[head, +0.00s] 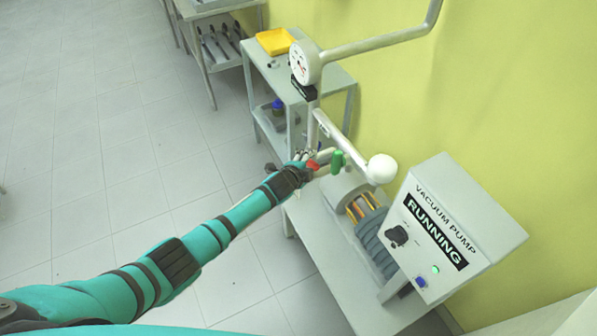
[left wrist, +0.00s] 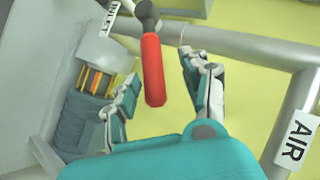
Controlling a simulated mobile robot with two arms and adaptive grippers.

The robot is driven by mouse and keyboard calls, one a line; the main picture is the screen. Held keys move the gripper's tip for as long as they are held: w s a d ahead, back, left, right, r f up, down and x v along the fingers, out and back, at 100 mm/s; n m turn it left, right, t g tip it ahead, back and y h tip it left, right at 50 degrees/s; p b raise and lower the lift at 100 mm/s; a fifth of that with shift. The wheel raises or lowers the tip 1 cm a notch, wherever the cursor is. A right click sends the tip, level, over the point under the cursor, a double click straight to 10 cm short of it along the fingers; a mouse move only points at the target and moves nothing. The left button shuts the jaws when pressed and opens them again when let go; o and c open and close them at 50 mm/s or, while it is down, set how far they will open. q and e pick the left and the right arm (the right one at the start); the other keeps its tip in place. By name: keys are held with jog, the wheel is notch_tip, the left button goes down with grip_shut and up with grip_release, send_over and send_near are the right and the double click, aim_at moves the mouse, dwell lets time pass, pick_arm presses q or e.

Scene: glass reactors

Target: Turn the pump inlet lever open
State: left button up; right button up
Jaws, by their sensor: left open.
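A red lever handle (left wrist: 153,72) hangs from a dark pivot on the pipework in the left wrist view, close to a label reading INLET (left wrist: 112,15). My left gripper (left wrist: 160,68) is open, with one finger on each side of the red handle. Neither finger visibly closes on it. In the head view my left gripper (head: 308,160) is at the pipe above the pump, and a bit of the red handle (head: 313,165) shows beside it. A green handle (head: 338,161) is just to its right. My right gripper is in neither view.
The vacuum pump (head: 370,232) sits on a bench beside a control box (head: 450,230) reading RUNNING. A gauge (head: 304,62) and pipes rise above. A shelf with a yellow tray (head: 275,41) stands behind. An AIR label (left wrist: 295,140) is on the right pipe. The floor at left is clear.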

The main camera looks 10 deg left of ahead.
pick_arm(q)
jog(key=v, duration=0.9)
jog(key=shift+s, duration=0.3)
jog(key=shift+a, duration=0.1)
jog(key=shift+c, duration=0.4)
